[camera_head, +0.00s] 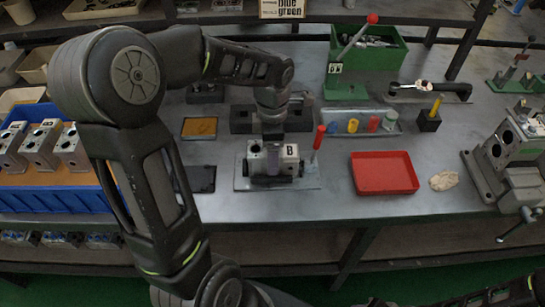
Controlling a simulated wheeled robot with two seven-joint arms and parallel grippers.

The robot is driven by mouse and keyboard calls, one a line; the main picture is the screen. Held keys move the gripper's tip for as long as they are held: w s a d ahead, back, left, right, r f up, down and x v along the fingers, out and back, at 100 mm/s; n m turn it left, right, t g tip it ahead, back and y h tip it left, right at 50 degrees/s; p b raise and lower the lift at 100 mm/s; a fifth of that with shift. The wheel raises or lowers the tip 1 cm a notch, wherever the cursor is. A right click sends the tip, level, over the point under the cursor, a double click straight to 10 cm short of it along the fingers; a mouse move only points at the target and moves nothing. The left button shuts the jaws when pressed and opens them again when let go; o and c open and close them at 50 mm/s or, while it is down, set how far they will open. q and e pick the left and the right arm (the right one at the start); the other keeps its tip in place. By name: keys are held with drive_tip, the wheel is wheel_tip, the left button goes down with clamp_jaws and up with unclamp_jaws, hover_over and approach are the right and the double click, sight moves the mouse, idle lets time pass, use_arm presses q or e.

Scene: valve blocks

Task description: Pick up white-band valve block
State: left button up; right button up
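A light grey valve block (289,152) with a "B" label stands on a flat plate (305,183) at the middle front of the bench. My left arm reaches over from the left, and my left gripper (272,160) points down at this block. A finger overlaps the block's front, hiding part of it; whether the fingers are closed on it is unclear. Several similar grey blocks with white labels (40,146) sit in a blue bin (60,200) at the left. I cannot make out a white band for certain on any block.
A red tray (384,173) and a crumpled cloth (443,181) lie further right, before a vise fixture (500,165). A green bin (370,50) and a tray of coloured pegs (352,124) are behind.

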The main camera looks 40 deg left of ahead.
use_arm(q)
drive_tip(key=shift+f, duration=0.6)
drive_tip(key=shift+c, duration=0.3)
clamp_jaws()
idle(0.5)
drive_tip(key=shift+w+r, duration=0.1)
drive_tip(key=shift+r, duration=0.05)
